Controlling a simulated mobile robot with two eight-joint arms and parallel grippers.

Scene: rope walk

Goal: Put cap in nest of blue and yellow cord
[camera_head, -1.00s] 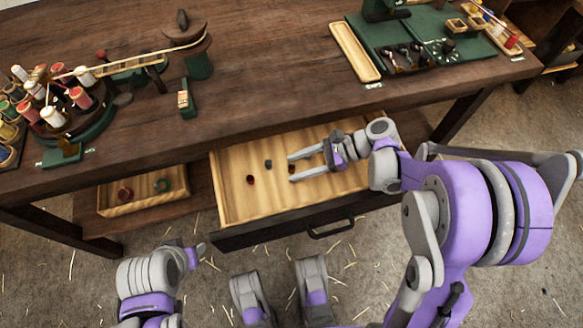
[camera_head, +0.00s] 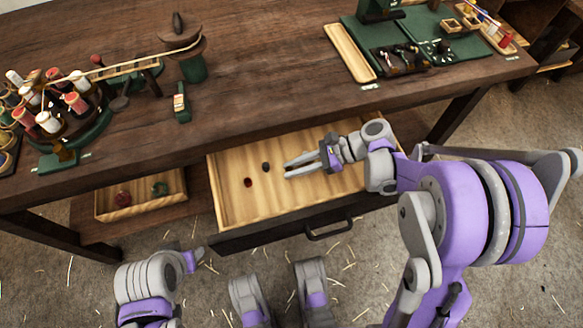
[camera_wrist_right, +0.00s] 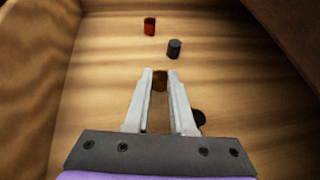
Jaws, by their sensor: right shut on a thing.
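A small brown cap (camera_wrist_right: 160,82) lies between the fingertips of my right gripper (camera_wrist_right: 160,76) in the right wrist view. That gripper (camera_head: 287,170) is shut on it, low inside the open drawer (camera_head: 232,205). A dark grey cap (camera_wrist_right: 174,49) and a red cap (camera_wrist_right: 150,26) stand on the drawer floor beyond the fingertips. Another dark piece (camera_wrist_right: 198,118) is partly hidden beside the right finger. I cannot make out a nest of blue and yellow cord.
The wooden bench (camera_head: 270,75) overhangs the drawer. A rack of several spools (camera_head: 48,122) stands at its left, and a green tool board (camera_head: 440,50) lies at back right. A shelf tray (camera_head: 140,208) holds a red coil (camera_head: 122,198) and a green coil (camera_head: 160,188).

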